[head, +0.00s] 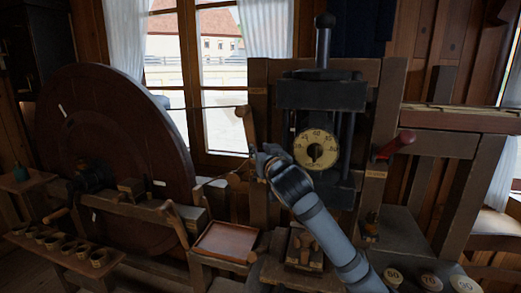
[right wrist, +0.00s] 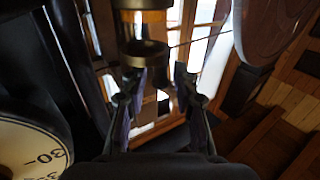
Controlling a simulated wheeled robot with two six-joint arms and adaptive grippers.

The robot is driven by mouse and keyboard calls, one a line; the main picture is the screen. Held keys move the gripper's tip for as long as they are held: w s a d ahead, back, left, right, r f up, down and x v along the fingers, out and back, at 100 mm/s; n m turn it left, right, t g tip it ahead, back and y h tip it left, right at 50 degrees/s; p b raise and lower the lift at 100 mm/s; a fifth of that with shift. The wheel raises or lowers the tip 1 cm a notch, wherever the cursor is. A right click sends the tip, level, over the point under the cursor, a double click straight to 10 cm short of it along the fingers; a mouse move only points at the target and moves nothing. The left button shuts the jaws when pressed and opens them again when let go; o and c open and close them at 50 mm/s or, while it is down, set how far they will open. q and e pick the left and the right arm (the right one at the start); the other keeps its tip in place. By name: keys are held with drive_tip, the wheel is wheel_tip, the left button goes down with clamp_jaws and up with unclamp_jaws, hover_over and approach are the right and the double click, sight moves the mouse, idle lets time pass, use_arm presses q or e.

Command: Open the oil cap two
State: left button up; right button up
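In the right wrist view, an oiler (right wrist: 145,22) with brass bands and a pale glass-like middle stands at the top. A dark round cap-like part (right wrist: 145,55) is at its near end. My right gripper (right wrist: 165,78) is open, with its two fingers apart. The left-hand finger overlaps the edge of the dark part; I cannot tell if they touch. Nothing shows gripped between the fingers. In the head view my right gripper (head: 262,153) is left of the round dial (head: 316,149), and the oiler is not clearly visible there. My left gripper is not in view.
A large dark wheel (head: 115,130) stands at the left. A red-handled lever (head: 396,145) sticks out at the right of the frame. A shallow wooden tray (head: 225,241) and a row of small cups (head: 60,247) are lower down. Numbered weights (head: 430,282) stand at lower right.

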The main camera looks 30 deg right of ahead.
clamp_jaws()
drive_tip(key=shift+w+m+g+h+p, duration=0.15)
drive_tip(key=shift+m+g+h+p, duration=0.15)
drive_tip(key=shift+m+h+p, duration=0.25)
